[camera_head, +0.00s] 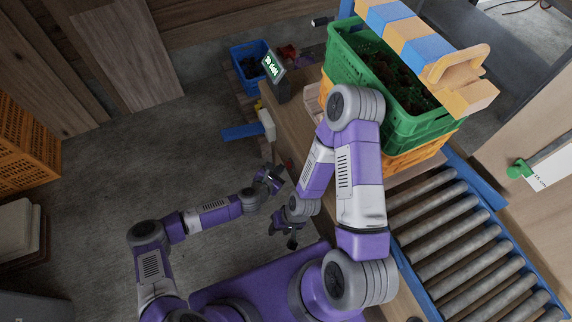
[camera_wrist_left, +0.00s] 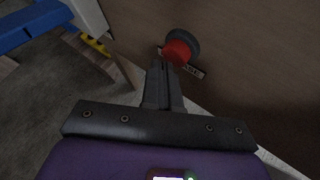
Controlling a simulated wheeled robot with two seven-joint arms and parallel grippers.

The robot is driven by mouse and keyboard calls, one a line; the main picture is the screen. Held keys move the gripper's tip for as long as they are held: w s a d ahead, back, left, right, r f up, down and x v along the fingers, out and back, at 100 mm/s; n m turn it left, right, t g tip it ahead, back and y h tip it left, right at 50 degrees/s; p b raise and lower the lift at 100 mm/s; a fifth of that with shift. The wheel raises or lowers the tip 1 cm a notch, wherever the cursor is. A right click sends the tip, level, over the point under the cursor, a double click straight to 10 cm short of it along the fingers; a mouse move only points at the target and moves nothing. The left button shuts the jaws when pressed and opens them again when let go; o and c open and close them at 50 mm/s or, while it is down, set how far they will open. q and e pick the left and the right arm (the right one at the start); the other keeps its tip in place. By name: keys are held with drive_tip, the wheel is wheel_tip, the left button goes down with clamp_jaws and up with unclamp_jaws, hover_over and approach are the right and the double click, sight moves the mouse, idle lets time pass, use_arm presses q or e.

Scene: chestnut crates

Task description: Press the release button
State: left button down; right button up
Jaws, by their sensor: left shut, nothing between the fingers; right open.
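The release button (camera_wrist_left: 177,52) is a red cap with a dark collar (camera_wrist_left: 184,40) on a brown wooden panel, in the left wrist view. A small label (camera_wrist_left: 194,71) with partly hidden lettering sits beside it. My left gripper (camera_head: 275,180) is shut and empty, facing the panel side of the bench. In the left wrist view its fingertips (camera_wrist_left: 162,62) are at the lower left edge of the red cap; I cannot tell whether they touch it. My right gripper (camera_head: 288,236) is open and empty, lower in the head view.
A green crate (camera_head: 402,123) with dark contents stands on an orange crate (camera_head: 420,154) beside a roller conveyor (camera_head: 437,218). A display (camera_head: 273,67) stands on the bench (camera_head: 301,104). A blue bin (camera_head: 247,50) is behind.

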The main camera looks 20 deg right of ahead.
use_arm(q)
drive_tip(key=shift+d, duration=0.4)
idle(0.4)
drive_tip(key=shift+a, duration=0.85)
drive_tip(key=shift+a, duration=0.1)
drive_tip(key=a+p, duration=0.1)
drive_tip(key=a, duration=0.4)
drive_tip(key=shift+s+a, duration=0.15)
drive_tip(key=shift+a, duration=0.25)
idle(0.5)
